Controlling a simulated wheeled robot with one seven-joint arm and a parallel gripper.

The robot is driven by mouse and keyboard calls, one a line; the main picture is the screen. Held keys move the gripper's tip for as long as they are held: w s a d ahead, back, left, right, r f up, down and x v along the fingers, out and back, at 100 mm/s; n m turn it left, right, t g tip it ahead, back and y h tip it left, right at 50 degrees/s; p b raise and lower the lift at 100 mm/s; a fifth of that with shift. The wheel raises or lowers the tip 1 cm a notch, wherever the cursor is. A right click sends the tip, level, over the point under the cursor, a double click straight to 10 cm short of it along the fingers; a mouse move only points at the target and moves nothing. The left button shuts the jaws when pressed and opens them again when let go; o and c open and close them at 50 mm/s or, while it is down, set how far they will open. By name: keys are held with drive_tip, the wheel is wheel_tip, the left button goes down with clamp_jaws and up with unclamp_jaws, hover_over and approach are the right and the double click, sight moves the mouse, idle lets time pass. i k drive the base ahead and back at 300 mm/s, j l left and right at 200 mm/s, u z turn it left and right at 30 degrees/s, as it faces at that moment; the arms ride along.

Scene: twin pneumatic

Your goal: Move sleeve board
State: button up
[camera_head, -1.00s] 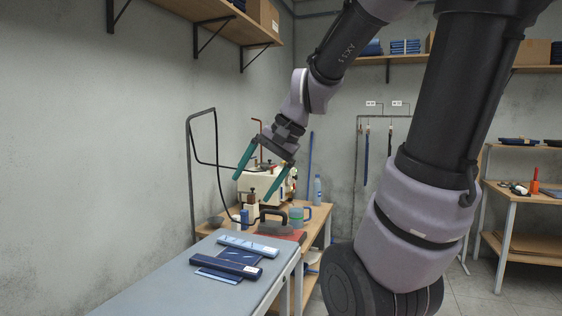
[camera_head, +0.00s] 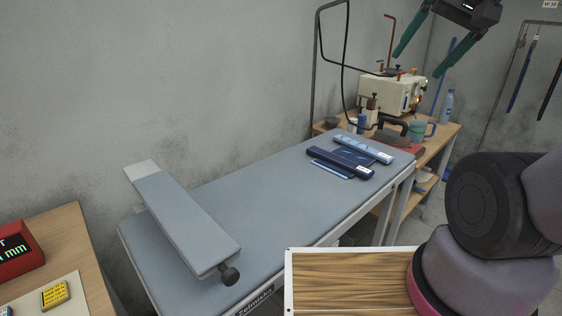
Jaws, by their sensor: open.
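The sleeve board (camera_head: 190,222) is a narrow grey-blue padded board with a pale far end and a dark knob at its near end. It sits at the near left end of the padded ironing table (camera_head: 275,205), slanting across it. My gripper (camera_head: 418,66) is open and empty at the top right, in the air above the back bench. It is far from the sleeve board and touches nothing. Part of my gripper is cut off by the top edge.
Dark blue folded items (camera_head: 340,163) and a light blue one (camera_head: 362,148) lie at the table's far end. A steam generator (camera_head: 390,92), an iron (camera_head: 390,130) and a bottle (camera_head: 446,107) stand on the bench beyond. A red display (camera_head: 18,250) is at left. The table's middle is clear.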

sight(205, 246)
drive_tip(key=k+j+u, duration=0.15)
drive_tip(key=u, duration=0.5)
drive_tip(key=i+l+u, duration=0.1)
drive_tip(key=u, duration=0.7)
drive_tip(key=i, duration=0.05)
